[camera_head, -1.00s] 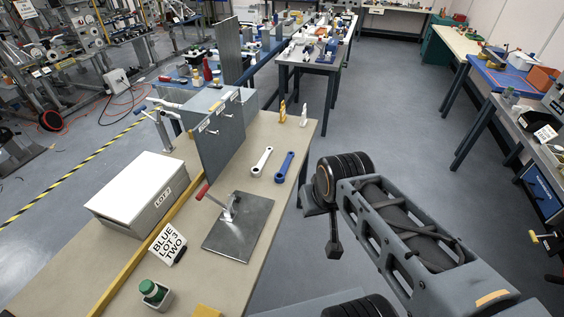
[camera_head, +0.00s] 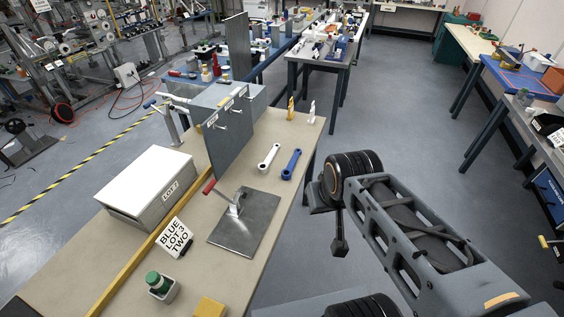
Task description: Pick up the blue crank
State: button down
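The blue crank (camera_head: 291,164) lies flat on the beige workbench (camera_head: 268,136) near its right edge. A white crank (camera_head: 269,158) of similar shape lies just to its left. My gripper (camera_head: 339,249) hangs off the bench's right side, over the floor, to the right of and nearer than the blue crank. It is apart from both cranks. Its fingers are small and dark here, and I cannot tell whether they are open or shut.
A metal plate with a red-handled clamp (camera_head: 237,222) lies nearer on the bench. A grey upright panel (camera_head: 230,132) stands left of the cranks. A yellow figure (camera_head: 290,109) and a white figure (camera_head: 311,112) stand behind them. A sign (camera_head: 174,238) reads "BLUE LOT 3 TWO".

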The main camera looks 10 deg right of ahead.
aim_at(287, 174)
jog(key=z, duration=1)
jog(key=i, duration=2.8)
jog(key=u, duration=4.55)
